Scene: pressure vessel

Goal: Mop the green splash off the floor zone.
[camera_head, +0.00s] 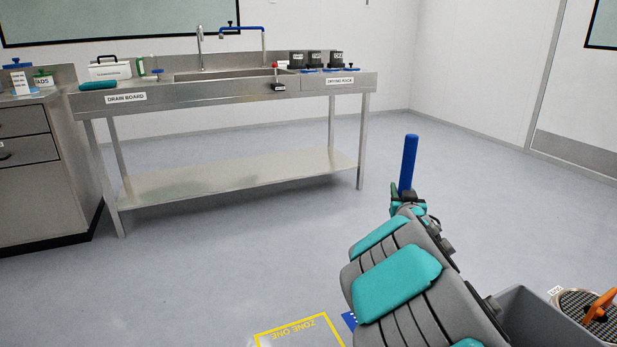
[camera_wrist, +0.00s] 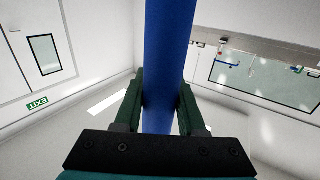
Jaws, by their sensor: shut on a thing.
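My gripper (camera_wrist: 160,112) is shut on a blue handle (camera_wrist: 168,55), with a dark green finger on each side of it. The handle also shows in the head view (camera_head: 408,165), standing upright above the end of my arm. Its lower end is hidden behind my arm, so I cannot see a mop head there. The floor zone (camera_head: 305,330) is a yellow outline marked ZONE ONE at the bottom of the head view, partly cut off. A bit of blue (camera_head: 349,319) shows just right of it, mostly hidden by my arm. No green splash shows in either view.
A steel sink table marked DRAIN BOARD (camera_head: 127,97) stands along the back wall, with a low shelf. A grey cabinet (camera_head: 45,160) is at left. A grey bin (camera_head: 535,315) and a round grating with an orange handle (camera_head: 598,306) are at lower right. The middle floor is clear.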

